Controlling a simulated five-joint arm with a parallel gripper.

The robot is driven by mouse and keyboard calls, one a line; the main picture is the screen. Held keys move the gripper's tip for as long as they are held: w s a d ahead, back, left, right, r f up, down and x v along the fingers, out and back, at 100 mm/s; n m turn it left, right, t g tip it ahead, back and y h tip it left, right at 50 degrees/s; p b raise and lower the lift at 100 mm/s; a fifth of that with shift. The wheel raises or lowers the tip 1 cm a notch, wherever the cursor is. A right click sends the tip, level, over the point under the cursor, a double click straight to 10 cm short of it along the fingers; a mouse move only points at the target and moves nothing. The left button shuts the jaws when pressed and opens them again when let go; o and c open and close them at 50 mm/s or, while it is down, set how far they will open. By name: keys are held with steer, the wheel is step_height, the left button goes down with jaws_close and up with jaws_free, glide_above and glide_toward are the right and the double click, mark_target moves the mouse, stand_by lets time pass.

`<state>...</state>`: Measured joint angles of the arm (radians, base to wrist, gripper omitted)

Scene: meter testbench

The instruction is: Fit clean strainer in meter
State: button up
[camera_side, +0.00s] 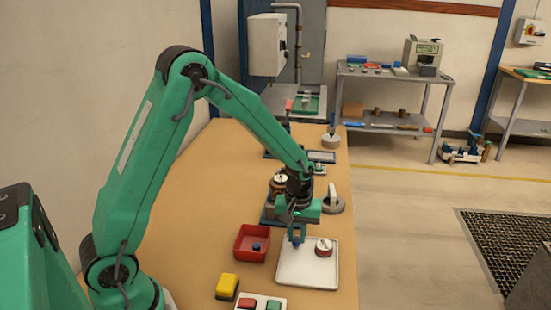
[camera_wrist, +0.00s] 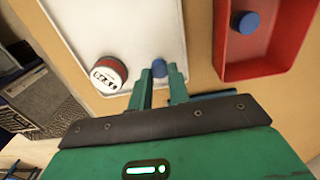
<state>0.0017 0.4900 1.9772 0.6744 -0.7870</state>
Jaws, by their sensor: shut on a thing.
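My gripper (camera_side: 297,238) points down over the left part of the white tray. In the wrist view its fingertips (camera_wrist: 160,80) are closed on a small blue cylinder (camera_wrist: 159,67), which looks like a strainer. Whether the cylinder still touches the tray I cannot tell. A meter with a brass-coloured round top (camera_side: 279,184) stands on a dark blue base behind the gripper, partly hidden by my arm. A similar blue piece (camera_wrist: 245,22) lies in the red bin (camera_wrist: 268,65).
The white tray (camera_side: 308,279) also holds a red-and-white round part (camera_side: 324,246). The red bin is left of the tray. A yellow-topped block (camera_side: 227,285) and a red-and-green button box (camera_side: 260,303) sit in front. A grey part with a handle (camera_side: 332,203) stands at the right edge.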

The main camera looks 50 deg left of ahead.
steer(key=shift+r, duration=1.75)
steer(key=shift+r, duration=2.1)
steer(key=shift+a, duration=0.1)
steer(key=w+a+r, duration=0.2)
steer(key=a+r, duration=0.1)
steer(key=a, duration=0.4)
steer(key=w+a+r, duration=0.3)
steer(key=a, duration=0.5)
steer(key=shift+w+a+r, duration=0.15)
steer(key=shift+a, duration=0.1)
steer(key=shift+f, duration=2)
